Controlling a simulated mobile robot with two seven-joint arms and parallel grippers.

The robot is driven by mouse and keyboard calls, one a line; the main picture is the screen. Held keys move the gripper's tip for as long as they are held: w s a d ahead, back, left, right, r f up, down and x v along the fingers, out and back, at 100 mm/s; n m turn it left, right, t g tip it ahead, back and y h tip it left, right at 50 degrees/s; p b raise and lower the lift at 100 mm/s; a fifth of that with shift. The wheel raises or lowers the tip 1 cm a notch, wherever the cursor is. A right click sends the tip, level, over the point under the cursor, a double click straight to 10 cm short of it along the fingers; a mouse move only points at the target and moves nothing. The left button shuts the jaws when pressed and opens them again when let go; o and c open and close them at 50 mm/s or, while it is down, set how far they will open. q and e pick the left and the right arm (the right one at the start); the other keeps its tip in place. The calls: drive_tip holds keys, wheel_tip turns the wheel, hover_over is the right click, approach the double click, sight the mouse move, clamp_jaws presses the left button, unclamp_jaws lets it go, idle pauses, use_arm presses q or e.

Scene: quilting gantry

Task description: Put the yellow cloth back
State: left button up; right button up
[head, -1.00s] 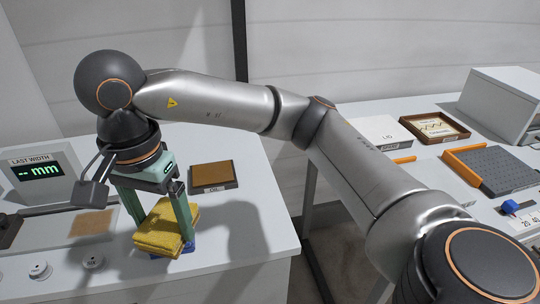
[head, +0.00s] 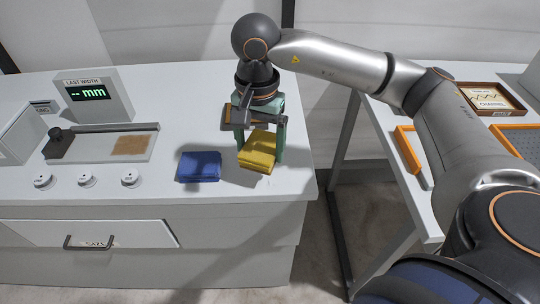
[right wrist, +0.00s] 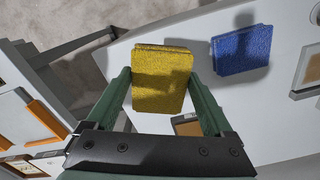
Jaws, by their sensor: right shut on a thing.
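The folded yellow cloth (head: 257,151) is between the fingers of my right gripper (head: 260,146), which is shut on it. The gripper points down over the right end of the white counter. The cloth seems to be held above the surface; its exact height is hard to tell. In the right wrist view the yellow cloth (right wrist: 161,80) sits between the green fingers. A folded blue cloth (head: 200,167) lies flat on the counter to its left, apart from it. A brown-topped pad (head: 229,116) is partly hidden behind the gripper. My left gripper is not in view.
Several white knobs (head: 87,179) line the counter's front left. A width display (head: 97,93) and a tray with a tan patch (head: 131,145) stand behind them. A second table with an orange-edged item (head: 408,150) is at the right, across a gap.

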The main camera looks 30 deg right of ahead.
sight(267, 143)
drive_tip(key=shift+w+d+f, duration=0.2)
drive_tip(key=shift+d+f, duration=0.8)
drive_tip(key=shift+f, duration=0.25)
drive_tip(key=f, duration=0.3)
drive_tip(key=shift+d+p, duration=0.35)
drive_tip(key=shift+d, duration=0.05)
drive_tip(key=shift+w+f, duration=0.1)
drive_tip(key=shift+f, duration=0.35)
drive_tip(key=shift+f, duration=0.1)
drive_tip(key=o, duration=0.9)
wheel_tip(267, 143, up, 12)
drive_tip(key=shift+r+b, duration=0.15)
drive_tip(key=shift+b, duration=0.15)
